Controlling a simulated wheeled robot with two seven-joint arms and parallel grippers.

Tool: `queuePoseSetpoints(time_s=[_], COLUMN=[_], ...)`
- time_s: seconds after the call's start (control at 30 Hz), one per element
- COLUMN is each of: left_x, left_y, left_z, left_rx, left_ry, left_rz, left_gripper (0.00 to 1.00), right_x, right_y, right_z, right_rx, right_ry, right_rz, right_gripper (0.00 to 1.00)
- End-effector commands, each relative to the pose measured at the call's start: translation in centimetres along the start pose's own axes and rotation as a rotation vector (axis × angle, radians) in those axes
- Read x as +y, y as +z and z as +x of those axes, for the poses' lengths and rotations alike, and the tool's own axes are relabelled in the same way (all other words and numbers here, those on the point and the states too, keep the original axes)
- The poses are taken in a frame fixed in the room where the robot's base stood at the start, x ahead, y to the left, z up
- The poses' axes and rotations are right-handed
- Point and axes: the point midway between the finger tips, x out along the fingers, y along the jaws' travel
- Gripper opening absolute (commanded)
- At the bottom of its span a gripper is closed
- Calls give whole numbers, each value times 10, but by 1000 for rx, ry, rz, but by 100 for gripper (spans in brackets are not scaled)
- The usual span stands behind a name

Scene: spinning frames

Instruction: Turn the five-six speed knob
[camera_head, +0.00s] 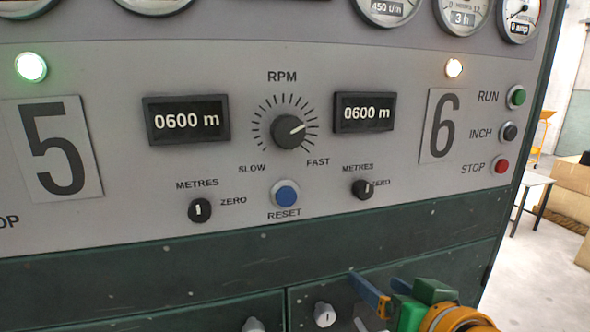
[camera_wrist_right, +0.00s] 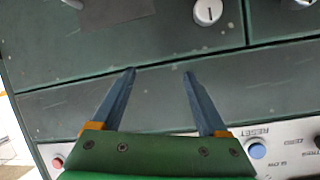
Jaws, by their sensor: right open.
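The speed knob (camera_head: 290,132) is a black round dial with a white pointer line, under the RPM label between the large 5 and 6 plates. Its pointer aims right and slightly up, within a ring of tick marks from SLOW to FAST. It is not visible in the right wrist view. My right gripper (camera_head: 374,280) is at the bottom of the head view, below and right of the knob and well apart from it. In the right wrist view the blue fingers (camera_wrist_right: 159,72) are spread with nothing between them, over the dark green panel. My left gripper is not in view.
A blue RESET button (camera_head: 286,195) and two small METRES knobs (camera_head: 200,210) (camera_head: 362,188) sit below the dial. Two 0600 m displays (camera_head: 187,120) (camera_head: 364,112) flank it. RUN, INCH and STOP buttons (camera_head: 501,166) are at right. A white knob (camera_head: 325,314) is on the lower panel.

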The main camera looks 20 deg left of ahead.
Motion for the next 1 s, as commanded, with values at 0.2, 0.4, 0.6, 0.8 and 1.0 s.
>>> queuePoseSetpoints(time_s=[0.2,0.4,0.6,0.8,1.0], left_x=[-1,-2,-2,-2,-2], left_y=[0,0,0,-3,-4], left_z=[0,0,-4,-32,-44], left_rx=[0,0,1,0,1], left_ry=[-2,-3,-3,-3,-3], left_rz=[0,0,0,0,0], left_gripper=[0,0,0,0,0], right_x=[-66,-140,-170,-178,-181], right_y=[-78,-130,-144,-162,-168], right_z=[-41,-106,-134,-101,-75], right_rx=[154,308,372,369,373], right_ry=[-80,-120,-116,-114,-115], right_rz=[-106,-240,-297,-294,-295], right_gripper=[77,77,77,77,77])
